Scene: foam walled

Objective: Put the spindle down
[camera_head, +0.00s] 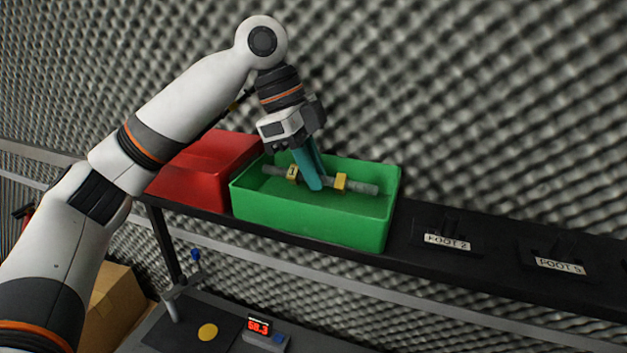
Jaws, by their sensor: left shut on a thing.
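The spindle (360,187) is a grey rod with two yellow blocks on it, one of them marked with a 1. It lies lengthwise within the green bin (310,215), in the head view. My left gripper (314,184) reaches down into the bin from above. Its teal fingers are shut on the spindle between the two yellow blocks. I cannot tell whether the spindle touches the bin floor. My right gripper is not in view.
A red bin (206,165) stands left of the green one on the black shelf (415,262). Labels reading FOOT 2 (447,242) and FOOT 5 (560,266) mark places to the right. Below are a red-digit display (259,327) and a cardboard box (112,307). Grey foam covers the wall.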

